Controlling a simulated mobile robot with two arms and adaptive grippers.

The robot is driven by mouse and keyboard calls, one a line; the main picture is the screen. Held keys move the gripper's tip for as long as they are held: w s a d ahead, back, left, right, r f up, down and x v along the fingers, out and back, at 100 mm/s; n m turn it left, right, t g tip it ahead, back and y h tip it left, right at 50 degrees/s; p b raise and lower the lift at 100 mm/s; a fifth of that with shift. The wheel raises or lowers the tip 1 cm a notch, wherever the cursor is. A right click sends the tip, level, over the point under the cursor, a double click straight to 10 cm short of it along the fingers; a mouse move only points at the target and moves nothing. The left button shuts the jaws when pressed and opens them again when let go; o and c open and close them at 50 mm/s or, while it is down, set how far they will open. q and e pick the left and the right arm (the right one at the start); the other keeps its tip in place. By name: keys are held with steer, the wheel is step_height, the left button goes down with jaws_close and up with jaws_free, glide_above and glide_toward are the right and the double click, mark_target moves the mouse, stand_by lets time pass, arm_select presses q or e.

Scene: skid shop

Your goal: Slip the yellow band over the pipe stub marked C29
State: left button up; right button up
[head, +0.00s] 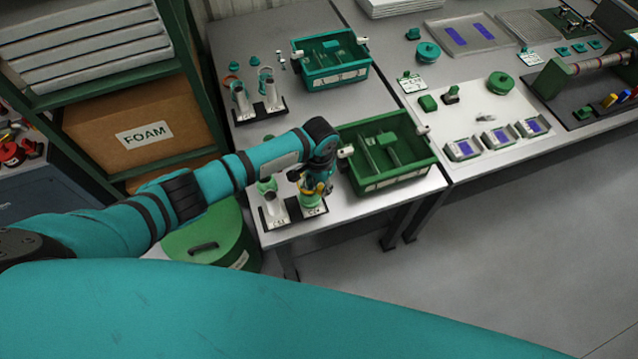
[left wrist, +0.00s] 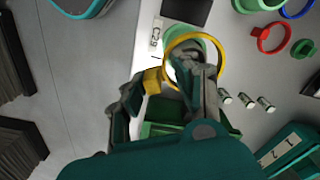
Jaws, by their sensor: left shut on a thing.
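In the head view, my left gripper (head: 317,188) is low over the right-hand stub of the front pair of pipe stubs. In the left wrist view, my left gripper (left wrist: 168,84) is shut on the yellow band (left wrist: 222,62), a thin ring with a block-like tab. The tag on the plate there reads C29 (left wrist: 156,36). The green-rimmed pipe stub (left wrist: 182,42) beside the tag shows through and behind the ring, partly hidden by my fingers. The ring looks off-centre to the stub; I cannot tell whether it is around it or above it.
Close right of the gripper stands a green bin (head: 395,172) with dividers. A teal bin (head: 330,75) and another stub pair (head: 255,108) are farther back.

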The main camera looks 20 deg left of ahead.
arm_select(q)
steer(key=shift+f, duration=0.15)
stand_by(0.3)
steer(key=o, duration=1.3)
steer(key=shift+r+p, duration=1.1)
steer(key=shift+r, duration=4.4)
